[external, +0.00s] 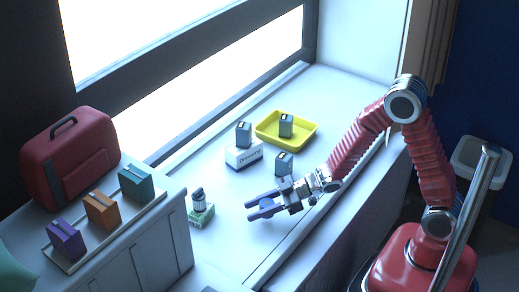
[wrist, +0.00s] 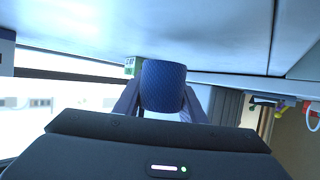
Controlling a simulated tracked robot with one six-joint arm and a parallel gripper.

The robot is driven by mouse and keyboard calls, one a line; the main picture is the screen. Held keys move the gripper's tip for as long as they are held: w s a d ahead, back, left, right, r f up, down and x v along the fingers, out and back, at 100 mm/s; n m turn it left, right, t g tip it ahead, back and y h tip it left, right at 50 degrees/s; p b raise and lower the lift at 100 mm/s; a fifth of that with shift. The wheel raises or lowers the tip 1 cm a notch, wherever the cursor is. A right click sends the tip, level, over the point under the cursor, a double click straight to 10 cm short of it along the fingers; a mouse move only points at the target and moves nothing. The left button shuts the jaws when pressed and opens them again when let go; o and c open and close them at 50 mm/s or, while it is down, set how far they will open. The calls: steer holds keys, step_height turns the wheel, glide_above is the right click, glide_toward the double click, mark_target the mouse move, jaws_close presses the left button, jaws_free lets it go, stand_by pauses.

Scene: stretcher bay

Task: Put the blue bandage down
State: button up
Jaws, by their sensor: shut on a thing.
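The blue bandage (wrist: 164,88) is a textured roll between the two fingers in the wrist view. It shows as a small blue patch (external: 266,203) in the external view. My gripper (external: 264,207) is shut on it, low over the white bench (external: 235,262), to the right of a green-and-white box. I cannot tell whether the bandage touches the bench. The fingers hide part of the roll.
A small dark-topped jar (external: 198,199) stands on the green-and-white box (external: 201,216). Grey containers stand on a white box (external: 242,155), in a yellow tray (external: 268,138) and on the bench (external: 284,164). At left are a red case (external: 70,155) and a rack with purple, orange and teal packs.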

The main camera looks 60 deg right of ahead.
mark_target(256, 221)
steer(key=shift+f, duration=1.45)
steer(key=shift+f, duration=0.1)
steer(key=o, duration=1.1)
steer(key=shift+c, duration=0.2)
steer(key=shift+v, duration=6)
steer(key=shift+w, duration=0.1)
